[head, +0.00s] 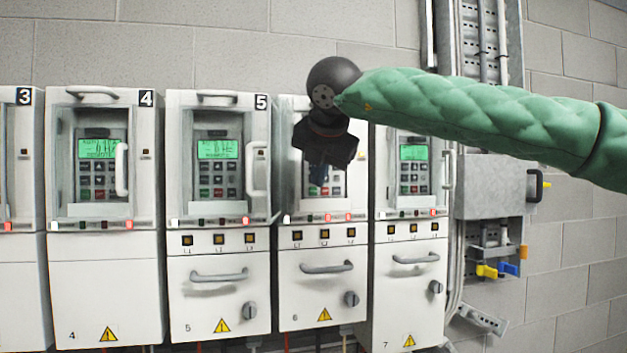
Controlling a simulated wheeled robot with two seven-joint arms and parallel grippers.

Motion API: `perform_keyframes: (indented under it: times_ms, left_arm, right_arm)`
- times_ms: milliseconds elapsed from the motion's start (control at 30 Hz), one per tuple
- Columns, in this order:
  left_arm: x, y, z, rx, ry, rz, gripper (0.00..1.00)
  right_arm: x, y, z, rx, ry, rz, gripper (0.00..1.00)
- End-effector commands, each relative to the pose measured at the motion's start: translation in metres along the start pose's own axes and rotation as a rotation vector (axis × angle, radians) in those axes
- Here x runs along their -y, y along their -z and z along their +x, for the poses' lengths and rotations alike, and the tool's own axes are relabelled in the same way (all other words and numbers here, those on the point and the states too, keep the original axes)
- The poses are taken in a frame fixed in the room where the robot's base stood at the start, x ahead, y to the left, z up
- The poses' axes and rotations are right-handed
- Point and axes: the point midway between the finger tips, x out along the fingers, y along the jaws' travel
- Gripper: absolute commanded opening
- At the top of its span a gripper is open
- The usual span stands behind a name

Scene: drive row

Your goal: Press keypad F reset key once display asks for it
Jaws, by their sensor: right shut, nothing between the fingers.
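My right arm comes in from the right in a green quilted sleeve. Its dark gripper (318,183) points down in front of the keypad (336,177) of drive cabinet 6 (316,270), shut and empty. The gripper hides that keypad's display and most of its keys; a few keys show beside the fingers. I cannot tell whether the fingertips touch a key. No letter F is readable on any keypad. The neighbouring keypads of cabinet 5 (217,163) and cabinet 7 (413,165) have lit green displays, their text too small to read. My left gripper is out of view.
Cabinet 4 (106,280) and cabinet 3 (20,280) stand to the left. Handles stick out beside the keypad recesses, such as the one on cabinet 5 (257,168).

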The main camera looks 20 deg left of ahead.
Motion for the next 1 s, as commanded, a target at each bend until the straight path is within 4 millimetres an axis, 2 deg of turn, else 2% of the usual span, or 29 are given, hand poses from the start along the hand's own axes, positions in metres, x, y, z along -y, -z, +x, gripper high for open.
perform_keyframes:
  times_ms: [767,1000]
  left_arm:
    - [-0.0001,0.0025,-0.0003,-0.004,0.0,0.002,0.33]
    - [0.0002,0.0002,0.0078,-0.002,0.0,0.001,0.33]
  right_arm:
    - [0.0001,0.0,0.0003,0.0,0.0,0.0,0.0]
    - [-0.0015,-0.0005,0.0042,0.0,0.0,0.0,0.0]
